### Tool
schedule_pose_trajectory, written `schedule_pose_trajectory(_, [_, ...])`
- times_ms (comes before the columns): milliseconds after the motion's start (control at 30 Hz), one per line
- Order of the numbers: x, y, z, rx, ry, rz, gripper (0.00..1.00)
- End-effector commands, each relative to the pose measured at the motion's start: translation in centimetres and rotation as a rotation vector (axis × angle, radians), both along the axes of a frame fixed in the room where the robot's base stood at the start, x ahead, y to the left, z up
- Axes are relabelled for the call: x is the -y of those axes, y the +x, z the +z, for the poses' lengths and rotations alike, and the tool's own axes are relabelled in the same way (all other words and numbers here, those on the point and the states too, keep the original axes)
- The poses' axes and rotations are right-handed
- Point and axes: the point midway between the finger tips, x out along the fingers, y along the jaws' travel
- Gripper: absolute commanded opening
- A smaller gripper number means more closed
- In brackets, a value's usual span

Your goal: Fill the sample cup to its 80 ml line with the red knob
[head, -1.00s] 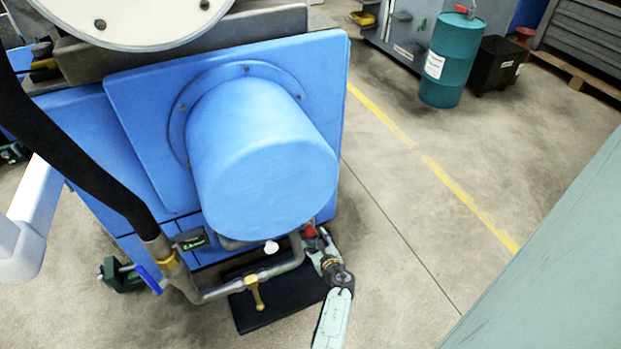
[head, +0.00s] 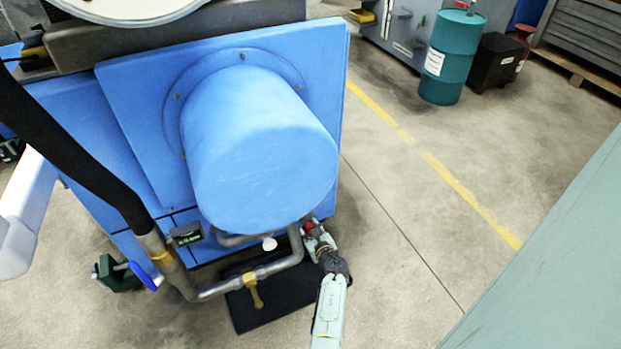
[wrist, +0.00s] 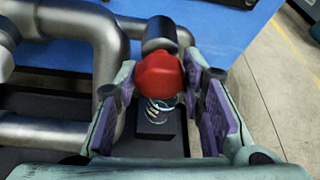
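The red knob (wrist: 159,75) sits at the end of a grey pipe fitting, between my gripper's two fingers in the wrist view. It also shows small in the head view (head: 308,226), partly hidden by my gripper. My gripper (wrist: 163,82) has its purple-padded fingers apart, one on each side of the knob. They look open, with narrow gaps; contact is hard to judge. In the head view my gripper (head: 320,242) is at the right end of the piping. The clear sample cup (wrist: 159,110) stands below the knob on a dark stand, partly hidden. Its liquid level is not readable.
Bent grey pipes (wrist: 70,130) run close left of my gripper. A large blue cylinder housing (head: 260,150) overhangs the piping. A brass-handled valve (head: 253,290) and a blue-handled valve (head: 143,277) are to the left. Open floor (head: 400,260) lies to the right.

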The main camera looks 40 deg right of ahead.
Motion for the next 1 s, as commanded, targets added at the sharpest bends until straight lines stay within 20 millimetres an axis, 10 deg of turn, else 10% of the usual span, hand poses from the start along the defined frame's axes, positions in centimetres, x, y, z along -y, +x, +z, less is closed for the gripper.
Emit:
schedule_pose_trajectory(400, [-0.01, -0.01, -0.02, 0.000, 0.000, 0.000, 0.06])
schedule_pose_trajectory(1000, [0.13, 0.00, 0.07, 0.049, 0.210, 0.000, 0.06])
